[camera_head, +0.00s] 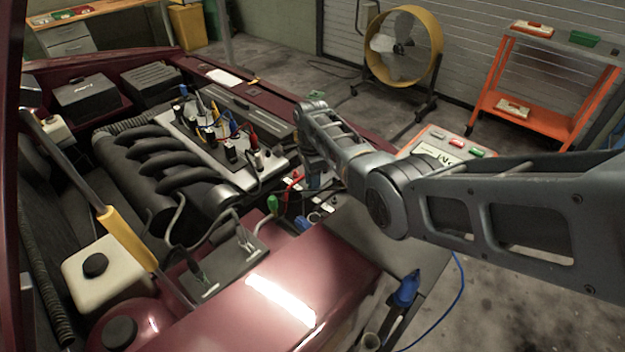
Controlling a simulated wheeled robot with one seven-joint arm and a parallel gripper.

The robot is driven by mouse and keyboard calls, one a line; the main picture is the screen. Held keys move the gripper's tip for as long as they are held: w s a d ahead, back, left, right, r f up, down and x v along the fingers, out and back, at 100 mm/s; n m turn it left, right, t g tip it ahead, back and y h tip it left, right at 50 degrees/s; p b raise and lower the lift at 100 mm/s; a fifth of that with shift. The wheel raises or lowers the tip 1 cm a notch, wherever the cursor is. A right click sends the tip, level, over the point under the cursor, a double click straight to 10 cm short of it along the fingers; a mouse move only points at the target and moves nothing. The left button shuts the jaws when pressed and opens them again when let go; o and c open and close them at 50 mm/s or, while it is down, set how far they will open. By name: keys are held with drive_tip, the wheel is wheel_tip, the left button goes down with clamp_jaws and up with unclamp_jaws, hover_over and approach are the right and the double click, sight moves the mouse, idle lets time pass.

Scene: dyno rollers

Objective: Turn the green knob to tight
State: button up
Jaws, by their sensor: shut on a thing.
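My gripper (314,181) is at the end of my arm, which reaches in from the right and bends down at the front right of the open engine bay. Its fingers are small and dark here. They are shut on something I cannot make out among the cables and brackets. A small green piece with a rounded top (273,205) stands to the left of and below the gripper, apart from it. It may be the green knob or a cable clip; I cannot tell which. No tight marking is readable.
A red clip (291,182) and dark cables lie close to the gripper. The black engine (165,165) fills the bay on the left, with the dark red body panel (235,285) in front.

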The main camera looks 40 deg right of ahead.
clamp_jaws()
